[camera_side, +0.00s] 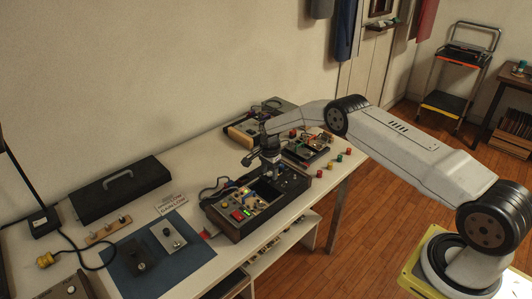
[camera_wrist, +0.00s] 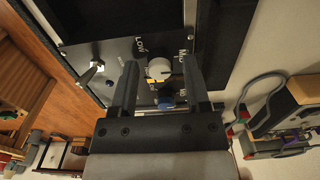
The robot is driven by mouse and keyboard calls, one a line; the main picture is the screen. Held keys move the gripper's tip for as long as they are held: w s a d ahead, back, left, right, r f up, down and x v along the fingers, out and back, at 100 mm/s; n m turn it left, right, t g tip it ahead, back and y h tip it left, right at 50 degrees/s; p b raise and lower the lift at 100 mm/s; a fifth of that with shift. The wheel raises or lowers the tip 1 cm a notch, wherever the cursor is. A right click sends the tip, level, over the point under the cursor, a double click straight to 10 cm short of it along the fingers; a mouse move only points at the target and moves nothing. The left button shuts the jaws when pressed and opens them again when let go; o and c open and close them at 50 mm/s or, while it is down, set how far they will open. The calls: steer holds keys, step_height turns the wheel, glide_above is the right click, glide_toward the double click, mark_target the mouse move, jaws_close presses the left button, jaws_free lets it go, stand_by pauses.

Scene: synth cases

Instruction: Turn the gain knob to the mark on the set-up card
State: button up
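The control panel (camera_side: 250,208) is a dark box with knobs, lit buttons and wires, in the middle of the bench. My gripper (camera_side: 263,158) is over its back part. In the wrist view, my gripper (camera_wrist: 160,62) is open, its two fingers on either side of a pale round knob (camera_wrist: 159,68), with gaps at both sides. A yellow mark shows at the knob's lower edge. White lettering near it includes "LOW" and a word starting with M, partly hidden. A small card (camera_side: 172,203) with red lettering, seemingly "GAIN LOW", lies left of the panel.
A blue knob (camera_wrist: 166,102) lies close below the pale one, between the fingers, and a metal toggle (camera_wrist: 92,72) stands to the left. A blue mat (camera_side: 150,262) with small boxes, a black case (camera_side: 118,190) and several coloured caps lie on the bench (camera_side: 205,170).

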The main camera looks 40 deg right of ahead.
jaws_close()
